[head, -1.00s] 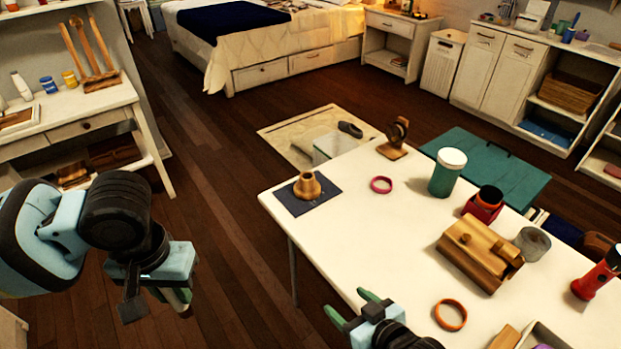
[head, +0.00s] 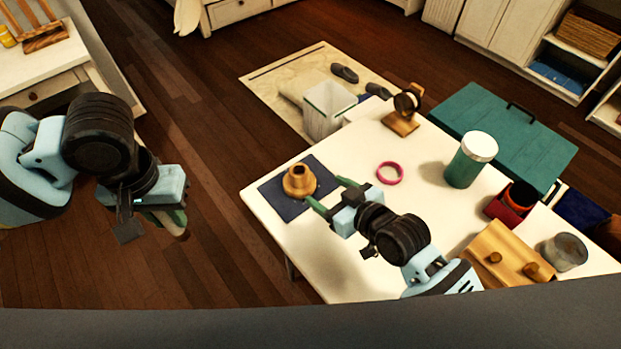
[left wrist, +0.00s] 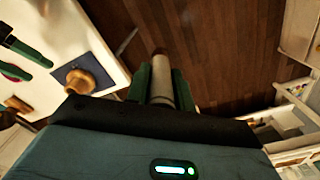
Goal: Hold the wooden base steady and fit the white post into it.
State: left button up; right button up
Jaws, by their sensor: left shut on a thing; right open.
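The wooden base (head: 299,182) stands upright on a dark square mat (head: 274,199) at the near left corner of the white table; it also shows in the left wrist view (left wrist: 84,82). My left gripper (head: 170,218) is over the floor, left of the table. It is shut on the pale post (left wrist: 161,80), which shows between its green fingers in the left wrist view; the gripper mostly hides it in the head view. My right gripper (head: 330,194) is open, just right of the base, its fingers pointing at it. I see no clear contact with the base.
A pink ring (head: 390,173) lies right of the base. Behind are a wooden stand (head: 402,122) and a green jar (head: 469,161). The floor left of the table is clear.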

aim_at(305, 178)
pick_arm(q)
jog(key=shift+s+r, duration=0.1)
jog(key=shift+s, duration=0.15)
pick_arm(e)
jog(key=shift+s, duration=0.25)
pick_arm(q)
jog(key=shift+w+d, duration=0.15)
jog(key=shift+w, duration=0.15)
pick_arm(e)
jog(key=shift+w, duration=0.1)
pick_arm(q)
jog(key=w+d+r+m, duration=0.2)
jog(key=w+d+m, duration=0.35)
jog(key=w, duration=0.25)
jog(key=w+d+r+m, duration=0.1)
jog(key=w+d+m, duration=0.3)
jog(key=w+m, duration=0.25)
jog(key=w+d+m, duration=0.4)
jog(key=d+m, duration=0.7)
jog(key=shift+d+f+m, duration=0.35)
jog(key=shift+f+m, duration=0.05)
jog(key=shift+f, duration=0.05)
pick_arm(e)
jog(key=shift+x, duration=6)
